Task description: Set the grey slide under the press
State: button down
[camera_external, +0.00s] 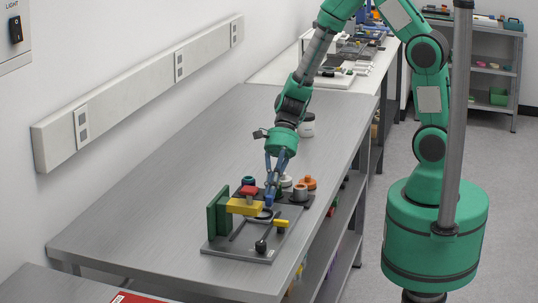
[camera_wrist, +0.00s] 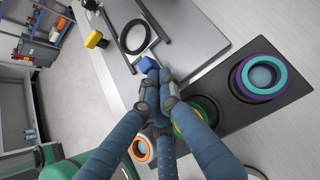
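The grey slide (camera_wrist: 149,41) is a flat pale plate with a black ring on it, lying between two dark rails in the wrist view. A blue knob (camera_wrist: 148,65) is at its near end; it also shows in the external view (camera_external: 269,200). The press has a green upright (camera_external: 218,213), a yellow arm (camera_external: 240,207) and a red block on top. My gripper (camera_wrist: 155,76) points down with its blue fingers drawn together, tips right at the knob. The fingers hide the contact, so I cannot tell whether they hold the knob or only touch it.
A dark tray (camera_wrist: 218,92) with round coloured pieces, one purple and teal (camera_wrist: 259,78), lies beside the fixture. A black-knobbed lever (camera_external: 261,246) and yellow handle (camera_external: 281,223) stand at the fixture's front. The metal bench (camera_external: 150,225) is clear to the left.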

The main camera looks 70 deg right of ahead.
aim_at(260, 215)
jog(key=a, duration=1.1)
jog(key=shift+a+r+p, duration=0.1)
jog(key=shift+p, duration=0.2)
jog(key=shift+r, duration=0.15)
jog(key=shift+d+r+p, duration=0.45)
jog(key=shift+d+p, duration=0.05)
jog(key=shift+p, duration=0.1)
jog(key=p+v, duration=0.3)
jog(key=v, duration=0.1)
jog(key=p+v, duration=0.2)
jog(key=v, duration=0.2)
jog(key=shift+d+p, duration=0.4)
